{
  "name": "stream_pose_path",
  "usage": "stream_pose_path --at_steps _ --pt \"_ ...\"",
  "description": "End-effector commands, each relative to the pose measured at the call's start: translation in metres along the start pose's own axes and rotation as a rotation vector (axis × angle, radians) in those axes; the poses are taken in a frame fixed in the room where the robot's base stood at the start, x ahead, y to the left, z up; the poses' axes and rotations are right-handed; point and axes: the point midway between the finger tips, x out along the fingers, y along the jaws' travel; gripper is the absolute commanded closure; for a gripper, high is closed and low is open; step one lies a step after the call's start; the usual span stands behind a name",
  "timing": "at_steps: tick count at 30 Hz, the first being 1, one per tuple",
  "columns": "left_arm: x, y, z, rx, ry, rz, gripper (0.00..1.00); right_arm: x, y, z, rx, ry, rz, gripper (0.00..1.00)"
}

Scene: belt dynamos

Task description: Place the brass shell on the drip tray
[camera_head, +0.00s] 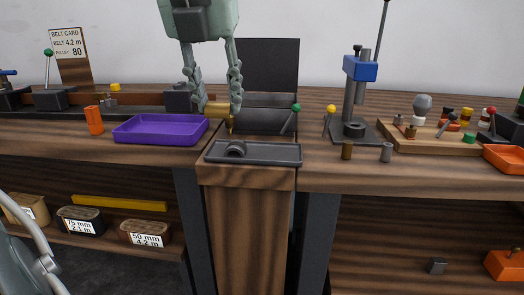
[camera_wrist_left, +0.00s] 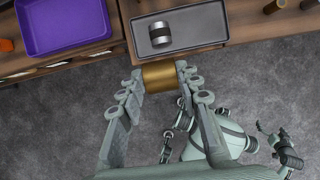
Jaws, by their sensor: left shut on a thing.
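The brass shell (camera_head: 216,108) is a short gold cylinder between the fingers of my left gripper (camera_head: 217,107). My left gripper is shut on it, with a finger at each end. In the left wrist view the shell (camera_wrist_left: 159,76) lies sideways between the fingertips, just off the near edge of the drip tray in the picture. The drip tray (camera_head: 277,153) is dark grey, shallow and rectangular, and it also shows in the left wrist view (camera_wrist_left: 203,28). A grey metal cylinder (camera_head: 236,149) lies on its left part.
The drip tray's right part is clear.

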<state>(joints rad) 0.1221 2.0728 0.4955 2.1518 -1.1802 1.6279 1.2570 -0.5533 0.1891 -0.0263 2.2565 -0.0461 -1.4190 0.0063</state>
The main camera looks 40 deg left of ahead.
Motion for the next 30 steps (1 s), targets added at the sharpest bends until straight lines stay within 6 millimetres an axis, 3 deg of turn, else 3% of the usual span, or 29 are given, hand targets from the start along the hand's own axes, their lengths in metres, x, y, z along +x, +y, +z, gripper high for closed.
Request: stream_pose_path --at_steps 9,15,30 --pt "0.059 -0.048 0.030 0.003 0.005 0.007 1.00 0.018 -0.002 -0.005 0.007 0.004 -0.009 0.00" --pt "0.083 -0.070 0.043 0.001 0.002 0.002 1.00 0.029 -0.006 -0.002 0.008 -0.004 -0.018 0.00" --pt "0.124 -0.073 0.030 0.000 -0.001 -0.001 1.00 0.044 -0.010 0.005 0.006 -0.015 -0.028 0.00"
